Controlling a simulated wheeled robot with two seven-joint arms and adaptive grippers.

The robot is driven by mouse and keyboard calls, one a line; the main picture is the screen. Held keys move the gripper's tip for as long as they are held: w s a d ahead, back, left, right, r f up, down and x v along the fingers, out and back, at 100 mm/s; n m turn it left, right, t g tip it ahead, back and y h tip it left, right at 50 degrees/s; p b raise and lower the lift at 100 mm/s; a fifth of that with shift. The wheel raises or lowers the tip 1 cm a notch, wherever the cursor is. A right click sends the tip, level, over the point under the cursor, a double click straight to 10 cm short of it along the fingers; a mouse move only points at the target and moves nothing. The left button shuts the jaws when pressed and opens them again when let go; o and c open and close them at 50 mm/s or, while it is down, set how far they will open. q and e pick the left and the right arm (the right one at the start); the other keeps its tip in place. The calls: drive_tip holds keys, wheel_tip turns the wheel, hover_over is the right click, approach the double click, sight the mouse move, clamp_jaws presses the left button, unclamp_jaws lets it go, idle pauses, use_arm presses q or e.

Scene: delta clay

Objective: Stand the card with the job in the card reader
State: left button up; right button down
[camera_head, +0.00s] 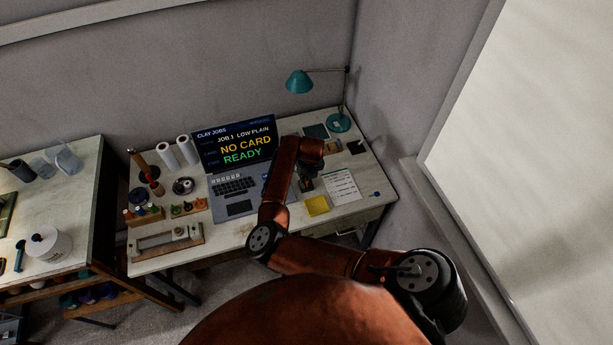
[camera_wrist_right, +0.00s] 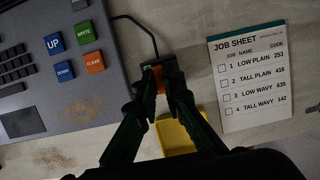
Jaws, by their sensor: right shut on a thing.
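My right gripper (camera_wrist_right: 163,86) is shut on a small orange-brown thing (camera_wrist_right: 159,77), seen nearly end-on, which looks like the card. The dark card reader (camera_wrist_right: 170,65), with a black cable, is right at the fingertips, partly hidden by them. I cannot tell whether the card touches the reader or stands in it. In the head view, the right gripper (camera_head: 305,178) is over the desk, right of the keyboard. The screen (camera_head: 235,142) reads "JOB 1 LOW PLAIN", "NO CARD" and "READY". My left gripper is not in view.
A yellow tray (camera_wrist_right: 178,135) lies just below the reader. The job sheet (camera_wrist_right: 248,80) is to its right, and the grey console (camera_wrist_right: 75,100) with coloured keys to its left. Clay tools and a teal lamp (camera_head: 300,82) stand farther off. The desk's right front is mostly clear.

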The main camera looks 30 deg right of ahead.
drive_tip(key=shift+f, duration=0.55)
drive_tip(key=c, duration=2)
unclamp_jaws()
drive_tip(key=shift+o, duration=0.9)
drive_tip(key=shift+o, duration=1)
drive_tip(key=shift+r, duration=0.15)
drive_tip(key=shift+r+p, duration=3.15)
drive_tip(key=shift+r, duration=0.3)
